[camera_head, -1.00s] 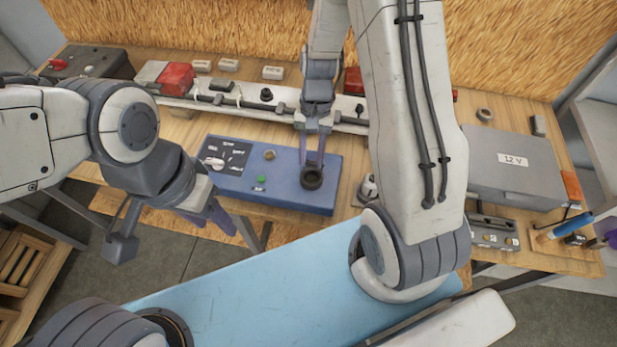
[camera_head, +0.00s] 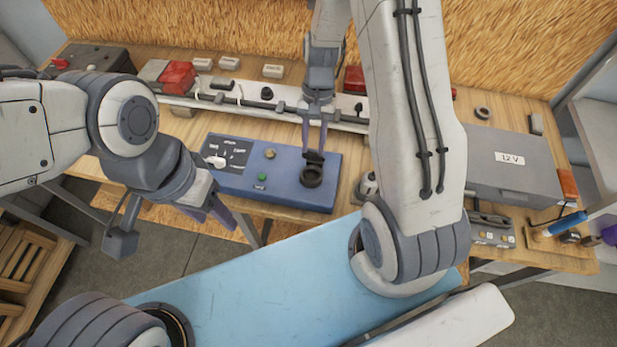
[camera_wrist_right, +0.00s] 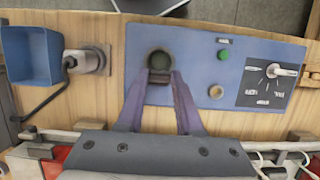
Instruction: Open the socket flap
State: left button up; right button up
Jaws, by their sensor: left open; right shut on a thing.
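The blue panel box (camera_head: 225,178) lies on the wooden bench. Its dark round socket (camera_head: 311,177) is at the box's right end, and it also shows in the right wrist view (camera_wrist_right: 160,60). The dark socket flap (camera_head: 314,157) stands raised at the socket's far side, leaving the ring's mouth uncovered. My right gripper (camera_head: 314,150) is shut on the flap's edge, its purple fingers at either side in the right wrist view (camera_wrist_right: 160,78). My left gripper (camera_head: 208,212) is open and empty, off the box's front left corner.
The box also carries a white-handled knob (camera_head: 216,161) and a green button (camera_head: 262,176). A long pale bar (camera_head: 240,104) with fittings runs behind it. A grey 12 V case (camera_head: 510,160) is at the right. A blue cup (camera_wrist_right: 30,55) shows in the wrist view.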

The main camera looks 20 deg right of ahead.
jog(key=shift+w+d+r+p, duration=0.15)
jog(key=shift+w+d+p, duration=0.1)
jog(key=shift+w+d, duration=0.25)
jog(key=shift+w+d+r+p, duration=0.15)
jog(key=shift+w+d+p, duration=0.1)
jog(key=shift+w, duration=0.45)
jog(key=shift+w+d+f, duration=0.1)
jog(key=shift+w+d, duration=0.3)
jog(key=shift+w, duration=0.2)
jog(key=shift+w+d, duration=0.4)
jog(key=shift+w, duration=0.15)
jog(key=o, duration=0.9)
